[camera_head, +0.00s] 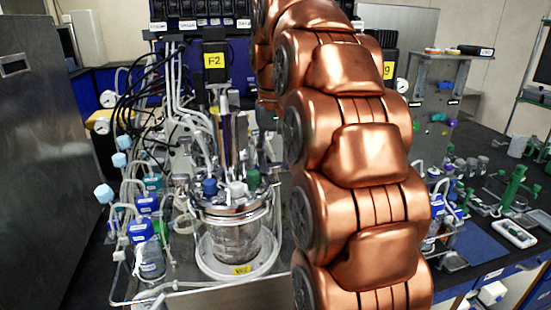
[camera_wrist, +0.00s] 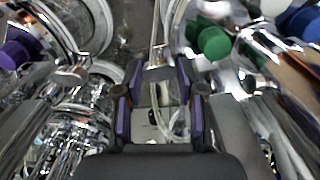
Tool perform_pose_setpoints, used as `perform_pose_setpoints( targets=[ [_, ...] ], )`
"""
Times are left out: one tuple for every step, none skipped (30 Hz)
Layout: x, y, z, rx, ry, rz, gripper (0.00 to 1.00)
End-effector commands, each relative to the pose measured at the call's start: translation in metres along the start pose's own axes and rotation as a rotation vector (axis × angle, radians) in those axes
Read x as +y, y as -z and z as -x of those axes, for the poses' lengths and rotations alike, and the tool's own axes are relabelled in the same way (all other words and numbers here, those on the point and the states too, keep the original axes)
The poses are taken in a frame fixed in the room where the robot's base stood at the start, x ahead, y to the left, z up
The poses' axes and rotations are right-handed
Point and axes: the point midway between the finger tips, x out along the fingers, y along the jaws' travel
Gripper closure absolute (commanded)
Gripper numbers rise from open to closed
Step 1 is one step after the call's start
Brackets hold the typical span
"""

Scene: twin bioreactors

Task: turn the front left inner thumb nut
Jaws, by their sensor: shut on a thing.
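My gripper (camera_wrist: 159,78) shows in the wrist view, with dark fingers and purple-edged pads on both sides. Its fingertips are closed in on a small silvery metal piece (camera_wrist: 159,72), which looks like the thumb nut; its shape is mostly hidden by the fingers. In the head view my copper arm hides the gripper and this piece. The left bioreactor vessel (camera_head: 232,242) stands upright left of my arm, with a round metal lid carrying a blue cap (camera_head: 209,187) and a green cap (camera_head: 253,178). The second bioreactor is mostly hidden behind my arm.
In the wrist view, a green cap (camera_wrist: 213,42) is close to the right of the fingertips and a purple cap (camera_wrist: 17,50) is at the far left. Tubes pass just beyond the fingertips. A green stand (camera_head: 512,186) is on the right bench.

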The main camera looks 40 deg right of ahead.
Motion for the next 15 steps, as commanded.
perform_pose_setpoints(
  targets=[
    [0.0002, -0.0004, -0.0001, -0.002, 0.000, -0.002, 0.96],
    [0.0002, -0.0004, -0.0001, -0.002, 0.000, -0.002, 0.96],
    [0.0002, -0.0004, -0.0001, -0.001, 0.000, -0.002, 0.96],
    [0.0002, -0.0004, -0.0001, -0.001, 0.000, -0.002, 0.96],
    [0.0002, -0.0004, -0.0001, -0.001, 0.000, -0.002, 0.96],
    [0.0002, -0.0004, -0.0001, -0.001, 0.000, -0.002, 0.96],
    [0.0002, -0.0004, -0.0001, -0.001, 0.000, -0.002, 0.96],
    [0.0002, -0.0004, -0.0001, -0.001, 0.000, -0.002, 0.96],
    [0.0002, -0.0004, -0.0002, -0.001, 0.000, -0.002, 0.96],
    [0.0002, -0.0004, -0.0002, -0.001, 0.000, -0.002, 0.60],
    [0.0002, -0.0003, -0.0001, -0.001, 0.000, -0.001, 0.57],
    [0.0002, -0.0003, -0.0001, -0.001, 0.000, -0.001, 0.53],
    [0.0002, -0.0003, -0.0001, -0.001, 0.000, -0.001, 0.50],
    [0.0002, -0.0002, -0.0001, -0.001, 0.000, -0.001, 0.47],
    [0.0002, -0.0002, -0.0001, -0.001, 0.000, -0.001, 0.43]
  ],
)
